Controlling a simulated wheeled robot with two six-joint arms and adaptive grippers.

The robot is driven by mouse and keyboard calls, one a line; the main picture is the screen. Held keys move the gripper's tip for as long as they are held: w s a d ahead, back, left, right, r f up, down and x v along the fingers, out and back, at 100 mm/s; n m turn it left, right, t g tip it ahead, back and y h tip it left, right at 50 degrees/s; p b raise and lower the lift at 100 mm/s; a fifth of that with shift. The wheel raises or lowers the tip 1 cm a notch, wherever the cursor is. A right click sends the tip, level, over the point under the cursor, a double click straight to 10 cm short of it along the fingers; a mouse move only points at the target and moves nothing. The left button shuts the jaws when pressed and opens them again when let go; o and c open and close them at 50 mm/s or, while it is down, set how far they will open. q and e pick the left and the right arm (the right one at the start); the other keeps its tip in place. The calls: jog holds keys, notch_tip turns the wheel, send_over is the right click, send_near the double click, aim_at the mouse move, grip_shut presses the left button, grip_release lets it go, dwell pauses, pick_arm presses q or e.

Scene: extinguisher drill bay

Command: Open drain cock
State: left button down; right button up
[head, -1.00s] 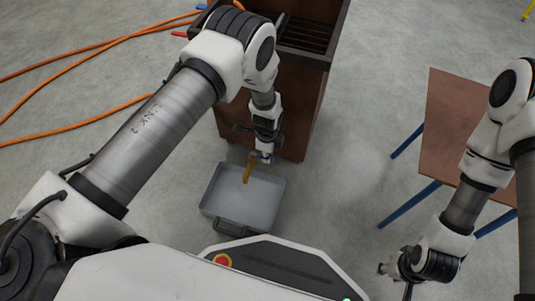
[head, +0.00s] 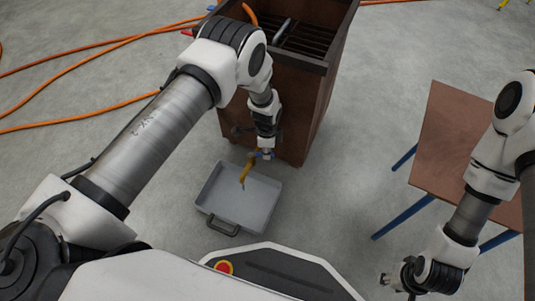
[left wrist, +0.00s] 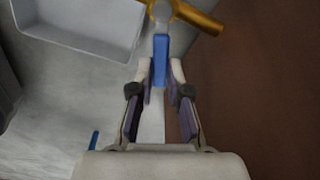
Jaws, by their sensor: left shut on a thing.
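The drain cock is a brass fitting (head: 246,171) with a blue lever (head: 268,154), low on the side of a brown rusty bin (head: 296,112). My left gripper (head: 262,151) points down at the lever. In the left wrist view, the blue lever (left wrist: 161,58) lies between the fingertips of my left gripper (left wrist: 160,77), which is shut on it. The brass body (left wrist: 196,17) shows just beyond the lever. My right gripper (head: 398,279) hangs at the lower right, far from the cock; its fingers are too small to read.
A grey metal tray (head: 264,212) with a handle stands on the floor under the brass spout. A brown-topped table (head: 446,135) with blue legs stands at the right. Orange hoses (head: 90,50) lie at the upper left. Concrete floor between bin and table is clear.

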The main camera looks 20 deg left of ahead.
pick_arm(q)
jog(key=shift+w+a+n, duration=0.15)
jog(key=shift+w+n, duration=0.3)
jog(key=shift+n, duration=0.45)
jog(key=c, duration=1.1)
grip_release()
notch_tip(320, 180, up, 12)
